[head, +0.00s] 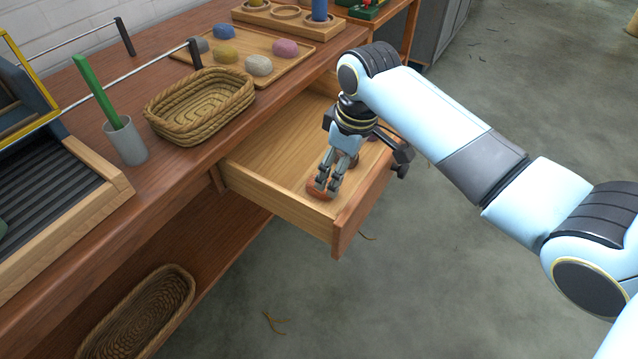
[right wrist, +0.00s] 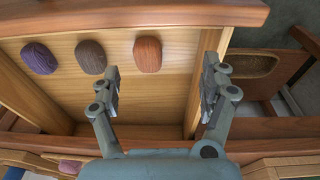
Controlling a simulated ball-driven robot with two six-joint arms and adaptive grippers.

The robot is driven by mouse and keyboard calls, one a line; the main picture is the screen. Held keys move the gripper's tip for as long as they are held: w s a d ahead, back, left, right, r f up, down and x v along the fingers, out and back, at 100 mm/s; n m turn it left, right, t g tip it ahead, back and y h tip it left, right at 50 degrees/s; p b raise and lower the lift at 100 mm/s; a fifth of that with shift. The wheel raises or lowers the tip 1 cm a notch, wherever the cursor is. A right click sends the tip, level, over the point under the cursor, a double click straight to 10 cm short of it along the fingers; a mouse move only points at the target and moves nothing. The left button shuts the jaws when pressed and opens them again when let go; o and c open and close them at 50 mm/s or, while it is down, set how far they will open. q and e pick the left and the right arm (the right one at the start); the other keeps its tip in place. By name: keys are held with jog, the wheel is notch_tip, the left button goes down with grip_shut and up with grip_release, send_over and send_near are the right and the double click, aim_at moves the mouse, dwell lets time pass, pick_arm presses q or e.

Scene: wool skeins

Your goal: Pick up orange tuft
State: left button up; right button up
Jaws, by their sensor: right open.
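The orange tuft (head: 319,195) lies in the open drawer (head: 262,158), near its front corner, partly hidden by my right gripper (head: 328,184). In the right wrist view the tuft (right wrist: 147,54) is a rounded orange-brown lump on the drawer floor. It is the rightmost of three in a row, beside a taupe tuft (right wrist: 90,57) and a purple tuft (right wrist: 40,58). My right gripper (right wrist: 166,78) is open and empty, its fingers pointing down over the drawer. The orange tuft shows between the two fingers, nearer the left one. I cannot tell the remaining height gap. My left gripper is not in view.
The drawer walls stand close around the gripper. On the bench are a woven basket (head: 158,128), a grey cup (head: 127,146) with a green stick, and a wooden tray (head: 290,75) with several coloured tufts. Another basket (head: 135,315) sits on the lower shelf.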

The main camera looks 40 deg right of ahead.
aim_at(310, 189)
jog(key=shift+n+y, duration=0.3)
jog(key=w+f, duration=0.1)
jog(key=w, duration=0.1)
jog(key=w+f+b, duration=0.1)
jog(key=w+f, duration=0.1)
jog(key=w+d+f, duration=0.1)
jog(key=w+f, duration=0.1)
jog(key=shift+f+b, duration=0.1)
jog(key=shift+b, duration=0.2)
jog(key=f, duration=0.2)
jog(key=f+b, duration=0.1)
jog(key=f, duration=0.1)
jog(key=f+b, duration=0.1)
jog(key=shift+w+a+f, duration=0.3)
jog(key=shift+w+f, duration=0.05)
jog(key=shift+f, duration=0.05)
jog(key=shift+r, duration=0.1)
jog(key=c, duration=0.9)
